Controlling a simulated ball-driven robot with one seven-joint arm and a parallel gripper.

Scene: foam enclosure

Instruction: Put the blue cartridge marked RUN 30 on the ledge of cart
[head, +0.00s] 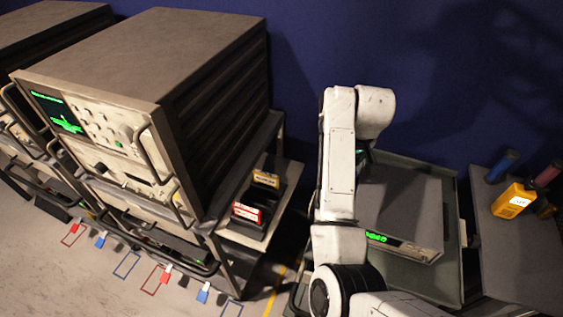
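I cannot make out a blue cartridge marked RUN 30. A cart (278,132) at the left carries a large instrument. A side ledge (238,232) juts from its right, bearing a red cartridge (247,213) with a white label and a yellow cartridge (265,178) in dark slots. My arm rises in the middle and bends over at the top. Only a small dark part of my gripper (363,157) shows below the arm's end, above the back of a grey unit. Its fingers are hidden, and I cannot tell whether it holds anything.
The grey unit (405,205) with a green display sits in a greenish tray-like cart (452,265). At the right, a table (487,235) holds a yellow meter (513,200), a blue cylinder (502,163) and a red cylinder (547,173). Red and blue tags hang along the left cart's front.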

